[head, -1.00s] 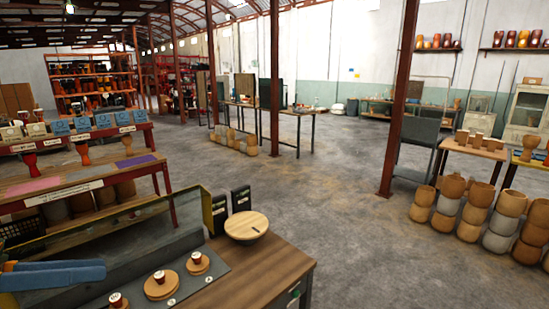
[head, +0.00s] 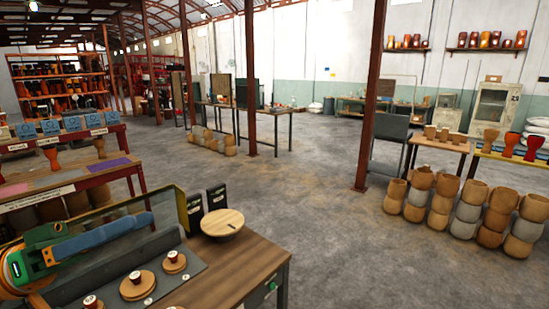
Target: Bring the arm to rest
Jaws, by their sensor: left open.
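My left arm comes in from the left edge, with a green and orange housing. My left gripper (head: 108,235) reaches right and slightly up from it as a long blue part. It is open, with nothing seen between its fingers. It is over the left part of the wooden bench (head: 235,268), in front of the clear panel, and appears apart from the things there. My right gripper is not in view.
A red-framed table (head: 105,176) stands at left. Stacked pots (head: 468,212) stand at right. The middle floor is open.

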